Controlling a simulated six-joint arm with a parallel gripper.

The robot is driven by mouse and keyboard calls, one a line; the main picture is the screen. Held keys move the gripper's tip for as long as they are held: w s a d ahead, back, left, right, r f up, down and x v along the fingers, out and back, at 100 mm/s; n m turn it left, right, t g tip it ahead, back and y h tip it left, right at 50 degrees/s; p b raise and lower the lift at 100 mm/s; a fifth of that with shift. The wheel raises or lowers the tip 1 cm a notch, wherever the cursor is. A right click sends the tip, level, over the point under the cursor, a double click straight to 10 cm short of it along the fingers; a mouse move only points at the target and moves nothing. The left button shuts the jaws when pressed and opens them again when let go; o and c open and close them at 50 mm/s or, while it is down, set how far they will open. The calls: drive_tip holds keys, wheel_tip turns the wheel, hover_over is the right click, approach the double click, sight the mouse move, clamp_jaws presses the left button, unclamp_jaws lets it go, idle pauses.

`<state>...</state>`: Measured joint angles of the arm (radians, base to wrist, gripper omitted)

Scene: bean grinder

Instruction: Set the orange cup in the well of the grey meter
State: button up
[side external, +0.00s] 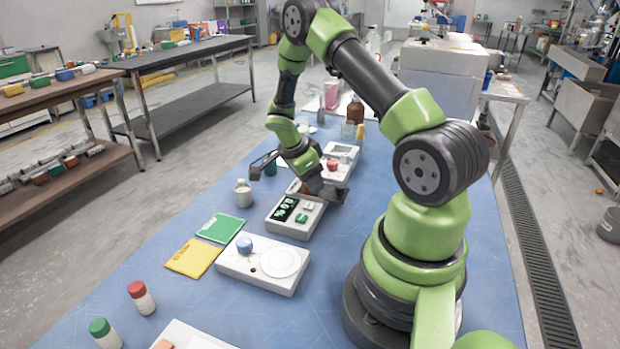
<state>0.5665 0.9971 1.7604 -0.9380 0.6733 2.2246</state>
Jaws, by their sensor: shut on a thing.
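The grey meter (283,226) lies on the blue table in the middle of the side external view. It has a dark display with pale digits and a green button on top. My gripper (320,193) is low over the far end of this meter, pointing down. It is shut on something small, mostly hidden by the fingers. A brownish-orange patch (304,188) shows beside the fingers and looks like part of the orange cup. The meter's well is hidden behind my gripper, so I cannot tell whether the cup is in it or above it.
A white device with a round plate (280,263) and blue knob stands nearer. Another pale device (343,152) stands just behind my gripper.

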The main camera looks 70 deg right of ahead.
drive_tip(key=shift+f, duration=0.3)
drive_tip(key=o, duration=0.7)
drive_tip(key=shift+f, duration=0.15)
drive_tip(key=shift+o, duration=0.2)
drive_tip(key=shift+r, duration=0.5)
drive_tip(key=a+r+n+t+y, duration=0.15)
drive_tip(key=a+r+n, duration=0.25)
drive_tip(key=a+r, duration=0.5)
drive_tip(key=a+r+n+t, duration=0.3)
drive_tip(key=a+r+n, duration=0.2)
drive_tip(key=r, duration=0.8)
drive_tip(key=s+a+r+n+t+y, duration=0.4)
drive_tip(key=s+a+r+n+t, duration=0.1)
drive_tip(key=s+a+n, duration=0.4)
drive_tip(key=a+n, duration=0.2)
drive_tip(key=n, duration=0.2)
drive_tip(key=shift+a+t, duration=0.15)
drive_tip(key=shift+t, duration=0.2)
drive_tip(key=shift+s+r, duration=0.1)
